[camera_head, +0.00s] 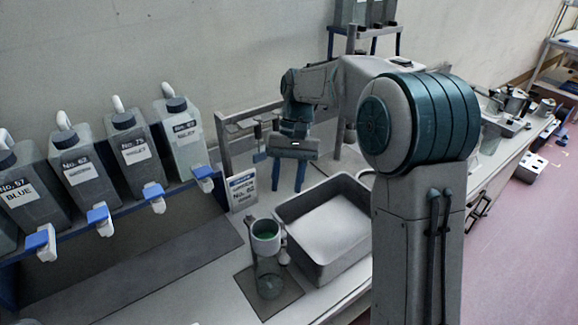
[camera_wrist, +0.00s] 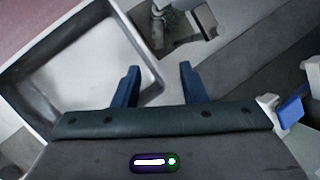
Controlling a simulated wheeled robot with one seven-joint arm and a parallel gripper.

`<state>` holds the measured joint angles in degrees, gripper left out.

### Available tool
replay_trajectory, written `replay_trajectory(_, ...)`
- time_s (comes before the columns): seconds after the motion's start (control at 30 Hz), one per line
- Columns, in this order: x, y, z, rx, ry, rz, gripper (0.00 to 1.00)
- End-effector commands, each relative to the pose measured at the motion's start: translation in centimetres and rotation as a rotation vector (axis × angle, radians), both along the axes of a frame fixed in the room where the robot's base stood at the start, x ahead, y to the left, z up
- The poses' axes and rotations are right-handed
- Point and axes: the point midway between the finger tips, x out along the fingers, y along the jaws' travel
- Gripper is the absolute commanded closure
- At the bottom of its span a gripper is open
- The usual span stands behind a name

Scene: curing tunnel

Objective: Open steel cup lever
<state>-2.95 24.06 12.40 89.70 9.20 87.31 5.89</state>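The steel cup (camera_head: 265,234), with green inside, is held upright on a small stand above a clear glass vessel (camera_head: 269,282) at the front of the bench. A small light-coloured part, possibly its lever (camera_head: 284,254), shows at the cup's right side. In the wrist view the cup assembly (camera_wrist: 175,22) is at the top edge, partly cut off, and the lever cannot be made out clearly. My gripper (camera_head: 288,182) points down behind the cup, above the bench and well apart from it. Its two blue fingers (camera_wrist: 158,84) are spread with nothing between them.
A grey metal tray (camera_head: 335,255) lies right of the cup. A label sign (camera_head: 242,188) stands behind the cup. Several numbered dispensers with blue taps (camera_head: 98,214) line the left. A rack frame (camera_head: 222,145) stands left of my gripper. The bench left of the cup is clear.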

Motion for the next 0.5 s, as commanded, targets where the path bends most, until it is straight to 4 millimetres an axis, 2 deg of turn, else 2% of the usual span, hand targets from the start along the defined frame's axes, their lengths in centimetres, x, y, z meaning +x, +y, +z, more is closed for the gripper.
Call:
replay_trajectory(0.2,1.3,-0.4,2.8,0.000,-0.001,0.001,0.61)
replay_trajectory(0.5,1.6,-0.6,3.8,0.000,0.001,0.000,0.61)
